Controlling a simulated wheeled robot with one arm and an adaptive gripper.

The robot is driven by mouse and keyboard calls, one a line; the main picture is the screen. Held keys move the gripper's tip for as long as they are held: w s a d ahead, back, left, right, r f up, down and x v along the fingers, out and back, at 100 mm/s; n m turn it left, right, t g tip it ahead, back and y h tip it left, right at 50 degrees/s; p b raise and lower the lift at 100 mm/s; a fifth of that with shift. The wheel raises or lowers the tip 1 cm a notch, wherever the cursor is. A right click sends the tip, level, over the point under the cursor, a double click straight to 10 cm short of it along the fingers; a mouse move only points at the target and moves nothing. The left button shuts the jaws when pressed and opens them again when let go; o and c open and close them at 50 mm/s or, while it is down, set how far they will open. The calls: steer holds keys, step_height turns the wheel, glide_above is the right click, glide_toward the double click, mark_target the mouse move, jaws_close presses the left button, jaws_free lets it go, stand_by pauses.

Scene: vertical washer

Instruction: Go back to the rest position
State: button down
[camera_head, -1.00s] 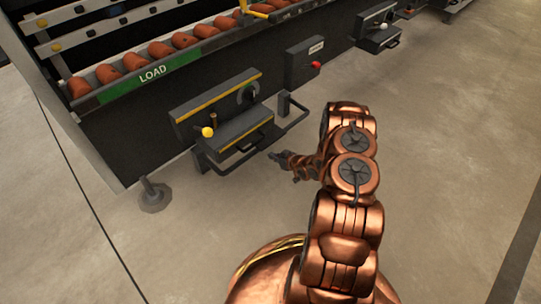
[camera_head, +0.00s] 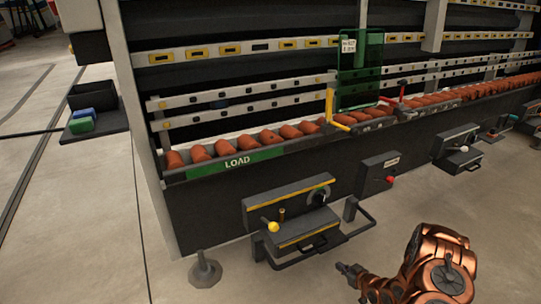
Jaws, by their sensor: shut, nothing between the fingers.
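My arm, copper-coloured, comes in at the lower right. My gripper (camera_head: 348,271) shows small and dark at its end, pointing left. It is shut and empty, in front of the control console and apart from it. The vertical washer (camera_head: 200,218) stands ahead, a long dark machine with a green LOAD strip (camera_head: 237,163) at its left end. A control console (camera_head: 290,208) with a yellow-knobbed lever (camera_head: 272,226) sticks out low on its front, with a dark bar around it.
A row of orange-brown rollers (camera_head: 268,138) runs along the conveyor. A green glass pane (camera_head: 360,72) stands upright on it. A small box with a red knob (camera_head: 380,172) and another console (camera_head: 457,147) are to the right. A floor foot (camera_head: 205,270) stands front left.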

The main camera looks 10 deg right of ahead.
step_height(320, 180, up, 38)
steer(key=d+g+h+p, duration=0.2)
steer(key=g+h+p, duration=0.35)
steer(key=p, duration=1.05)
steer(key=s+a+r+m+g+p, duration=0.1)
steer(key=s+a+r+g+p, duration=0.1)
steer(key=s+a+r+p, duration=0.6)
steer(key=s+a+r+m+g+p, duration=0.1)
steer(key=s+r, duration=0.4)
steer(key=r, duration=0.7)
steer(key=s+a+r+m+g+p, duration=0.1)
steer(key=s+a+r+g+p, duration=0.1)
steer(key=s+a+r+p, duration=0.6)
steer(key=s+a+r+g+y+p, duration=0.1)
steer(key=s+a+r, duration=0.3)
steer(key=s+r, duration=0.4)
steer(key=s+a+r+g+y+p, duration=0.1)
steer(key=s+a+r+p, duration=0.3)
steer(key=s+r, duration=0.4)
steer(key=shift+s+a+r+g+p, duration=0.35)
steer(key=shift+s+a+g, duration=0.3)
steer(key=shift+s, duration=1.05)
steer(key=shift+y, duration=0.25)
